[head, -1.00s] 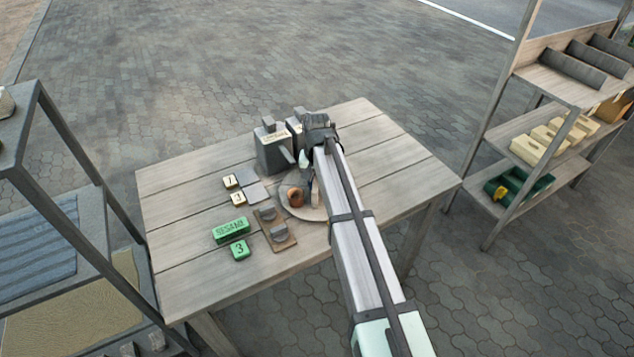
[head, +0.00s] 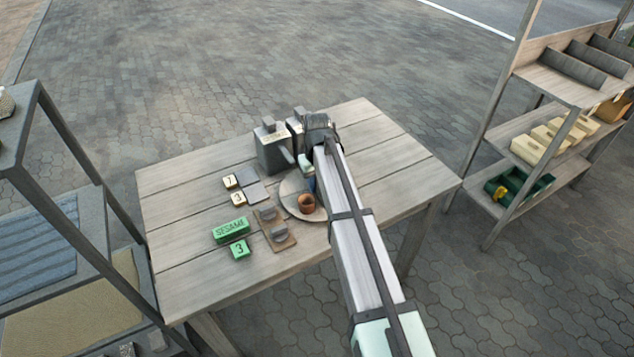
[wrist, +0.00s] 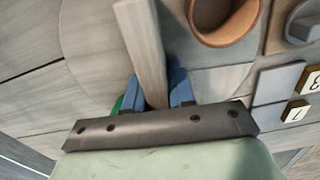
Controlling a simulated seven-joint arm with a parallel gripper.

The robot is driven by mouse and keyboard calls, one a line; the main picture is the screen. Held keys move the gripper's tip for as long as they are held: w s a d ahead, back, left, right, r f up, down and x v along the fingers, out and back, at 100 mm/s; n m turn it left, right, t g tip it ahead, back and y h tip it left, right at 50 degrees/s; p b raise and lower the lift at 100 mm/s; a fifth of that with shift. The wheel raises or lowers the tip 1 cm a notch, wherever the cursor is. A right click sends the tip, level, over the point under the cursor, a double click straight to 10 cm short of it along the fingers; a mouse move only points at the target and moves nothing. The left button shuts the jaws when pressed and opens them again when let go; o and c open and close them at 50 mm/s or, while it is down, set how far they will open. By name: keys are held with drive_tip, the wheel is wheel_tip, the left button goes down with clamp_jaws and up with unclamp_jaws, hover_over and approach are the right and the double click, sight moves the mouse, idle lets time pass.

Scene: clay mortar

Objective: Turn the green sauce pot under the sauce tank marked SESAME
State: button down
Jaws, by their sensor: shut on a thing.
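A round wooden turntable (head: 289,201) lies on the table with a terracotta pot (head: 307,203) near its front; the pot also shows in the wrist view (wrist: 224,18). My gripper (wrist: 158,90) has blue fingers shut on a pale wooden bar (wrist: 140,40) over the turntable. A sliver of green, perhaps the green sauce pot (wrist: 116,104), shows beside the left finger, mostly hidden. In the head view my arm covers that area. A grey tank (head: 272,152) with a light label, too small to read surely, stands behind the turntable. A second tank (head: 296,126) is partly hidden by my arm.
A green SESAME block (head: 230,229) and a green 3 block (head: 240,249) lie front left. Small number tiles (head: 238,199) and a wooden plate with grey knobs (head: 279,234) sit left of the turntable. Shelves flank the table. The table's right side is mostly clear.

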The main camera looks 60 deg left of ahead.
drive_tip(key=shift+n, duration=8.9)
drive_tip(key=c, duration=1)
unclamp_jaws()
drive_tip(key=shift+c, duration=0.2)
drive_tip(key=shift+r, duration=0.15)
wheel_tip(320, 180, up, 14)
drive_tip(key=shift+f, duration=0.2)
